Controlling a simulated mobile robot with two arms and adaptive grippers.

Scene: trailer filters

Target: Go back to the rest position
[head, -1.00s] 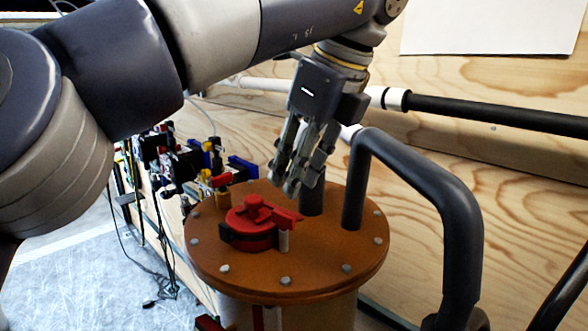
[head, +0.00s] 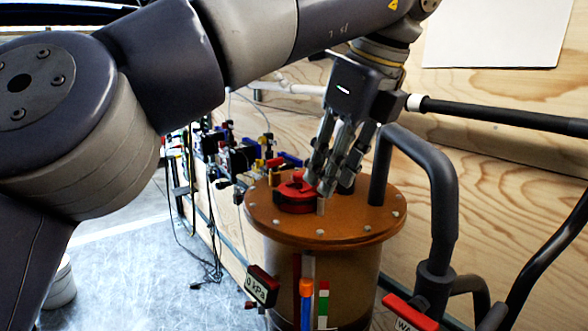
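My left gripper (head: 333,188) hangs with its fingers pointing down over the tank's orange-brown lid (head: 345,228), beside the red valve knob (head: 296,184). In the picture its fingertips overlap the knob's right side. I cannot tell whether they touch it. No held object shows between the fingers, and their spacing is unclear from this angle. My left arm comes in from the left and spans the top of the view. My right gripper is not in view.
A thick grey pipe (head: 441,180) rises from the lid and bends down on the right. Fittings and cables (head: 240,155) line the wooden wall at left. A "0 kPa" display (head: 262,287) is in front. Open grey floor (head: 125,275) lies lower left.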

